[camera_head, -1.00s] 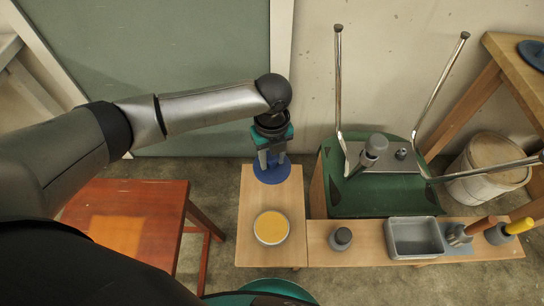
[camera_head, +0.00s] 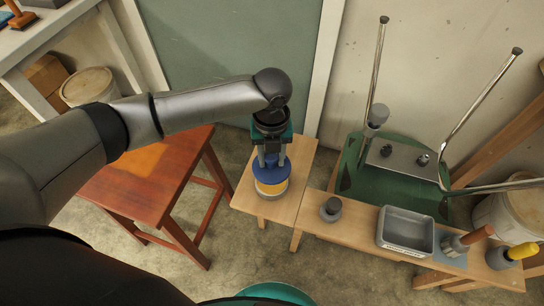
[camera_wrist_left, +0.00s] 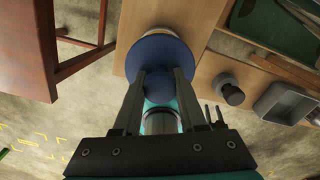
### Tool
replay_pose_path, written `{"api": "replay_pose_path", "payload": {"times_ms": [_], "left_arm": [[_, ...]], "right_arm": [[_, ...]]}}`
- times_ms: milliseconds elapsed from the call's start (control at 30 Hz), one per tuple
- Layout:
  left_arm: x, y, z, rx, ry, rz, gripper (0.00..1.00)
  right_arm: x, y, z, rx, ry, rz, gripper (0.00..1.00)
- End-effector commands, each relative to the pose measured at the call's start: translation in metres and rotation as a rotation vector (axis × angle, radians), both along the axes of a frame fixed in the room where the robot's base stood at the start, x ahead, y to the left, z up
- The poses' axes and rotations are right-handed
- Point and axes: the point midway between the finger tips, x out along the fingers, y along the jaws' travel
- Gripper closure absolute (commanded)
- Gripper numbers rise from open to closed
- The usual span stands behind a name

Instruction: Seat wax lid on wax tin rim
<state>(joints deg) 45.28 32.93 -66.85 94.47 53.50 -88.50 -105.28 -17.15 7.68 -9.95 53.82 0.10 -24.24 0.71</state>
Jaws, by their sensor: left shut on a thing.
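The blue wax lid (camera_head: 270,173) is a round disc with a knob on top. My left gripper (camera_head: 271,158) is shut on the knob and points down. I cannot tell how large the gap is between lid and rim. In the left wrist view the gripper (camera_wrist_left: 162,75) holds the lid (camera_wrist_left: 160,52), and a pale sliver of the tin (camera_wrist_left: 158,31) shows past the lid's far edge. My right gripper is out of view.
The tin stands on a small wooden bench (camera_head: 299,158). A red-brown stool (camera_head: 150,175) stands left and an upturned green chair (camera_head: 390,185) right.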

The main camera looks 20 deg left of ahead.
Motion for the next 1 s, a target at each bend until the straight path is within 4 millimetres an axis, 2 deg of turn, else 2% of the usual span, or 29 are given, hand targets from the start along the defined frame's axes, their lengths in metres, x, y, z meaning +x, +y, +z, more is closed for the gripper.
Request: {"api": "replay_pose_path", "payload": {"times_ms": [433,667,1000], "left_arm": [[0.000,0.000,0.000,0.001,0.001,0.002,1.00],[-0.001,0.000,0.001,0.000,0.001,0.001,1.00],[0.000,0.000,-0.028,0.001,0.001,0.001,1.00]], "right_arm": [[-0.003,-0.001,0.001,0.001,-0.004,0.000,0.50],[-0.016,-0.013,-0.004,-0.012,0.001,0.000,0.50],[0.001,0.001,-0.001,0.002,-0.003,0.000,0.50]]}}
